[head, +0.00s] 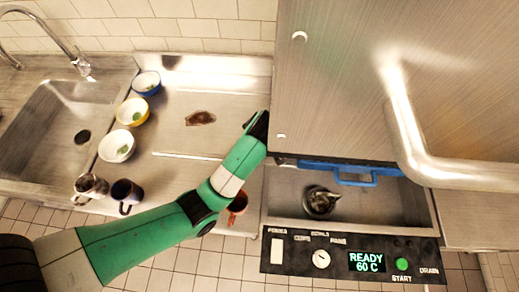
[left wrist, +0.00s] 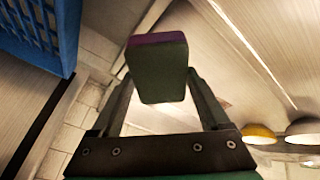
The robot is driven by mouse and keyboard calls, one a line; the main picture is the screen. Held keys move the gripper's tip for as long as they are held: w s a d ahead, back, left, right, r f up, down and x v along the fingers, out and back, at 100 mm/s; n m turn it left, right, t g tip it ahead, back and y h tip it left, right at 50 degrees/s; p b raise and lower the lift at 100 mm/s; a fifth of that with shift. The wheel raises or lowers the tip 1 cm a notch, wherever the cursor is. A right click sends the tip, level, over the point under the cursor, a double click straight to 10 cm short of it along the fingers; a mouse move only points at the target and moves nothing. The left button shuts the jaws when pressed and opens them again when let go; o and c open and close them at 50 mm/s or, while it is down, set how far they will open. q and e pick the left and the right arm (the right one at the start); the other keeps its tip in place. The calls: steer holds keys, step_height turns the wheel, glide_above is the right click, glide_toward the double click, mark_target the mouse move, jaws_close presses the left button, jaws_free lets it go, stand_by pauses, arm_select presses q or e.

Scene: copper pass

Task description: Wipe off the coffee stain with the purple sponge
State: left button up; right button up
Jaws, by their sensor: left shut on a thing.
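The coffee stain (head: 200,118) is a dark brown patch on the steel counter, in the upper middle of the head view. My left gripper (head: 259,124) is right of the stain, beside the machine's left wall and apart from the stain. In the left wrist view my left gripper (left wrist: 155,100) is shut on the sponge (left wrist: 158,70), which has a dark greenish face and a purple edge. The sponge is not distinguishable in the head view. My right gripper is not in view.
A blue bowl (head: 146,84), yellow bowl (head: 133,111) and white bowl (head: 116,147) line the counter's left side, with two mugs (head: 126,192) below. A reddish cup (head: 239,204) is partly behind my arm. A machine with a blue rack (head: 345,173) stands right. Counter around the stain is clear.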

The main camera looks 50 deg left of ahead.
arm_select(q)
steer(key=s+a+r+n+g+h, duration=0.1)
steer(key=s+a+r+n+g, duration=0.3)
steer(key=a, duration=0.6)
steer(key=a+r+n+g+h, duration=0.2)
steer(key=a+n, duration=0.5)
steer(key=a, duration=0.2)
step_height(320, 180, down, 6)
steer(key=b, duration=0.3)
steer(key=shift+w+r, duration=0.15)
steer(key=shift+r, duration=0.1)
